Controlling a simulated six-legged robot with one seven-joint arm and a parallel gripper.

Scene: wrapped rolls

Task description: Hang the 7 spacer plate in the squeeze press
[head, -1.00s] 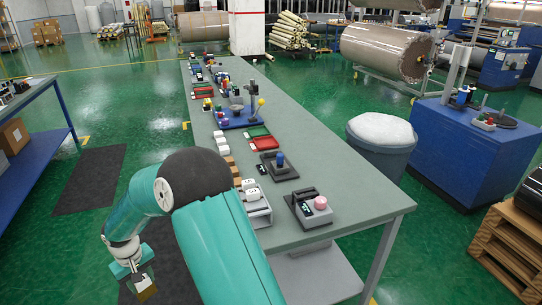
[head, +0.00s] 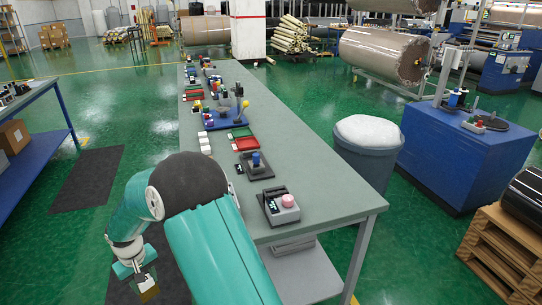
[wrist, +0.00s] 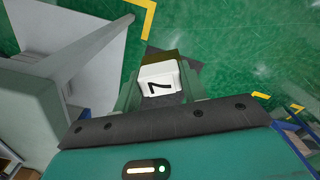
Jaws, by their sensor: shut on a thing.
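My gripper (head: 142,272) hangs low at the left of my arm in the head view, over the floor and left of the long table. It is shut on the 7 spacer plate, whose white face with a black 7 (wrist: 158,81) shows between the fingers in the wrist view. Its olive-brown end (head: 148,289) shows below the fingers in the head view. On the table's near end stand a grey device with a pink knob (head: 280,205) and a dark one with a blue knob (head: 256,165). I cannot tell which, if either, is the squeeze press.
The long grey table (head: 330,200) runs away from me, with several small items along it. A grey bin (head: 365,155) and a blue cabinet (head: 460,160) stand to its right. A blue bench (head: 35,160) is at the left. Green floor and a dark mat (head: 88,180) lie between.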

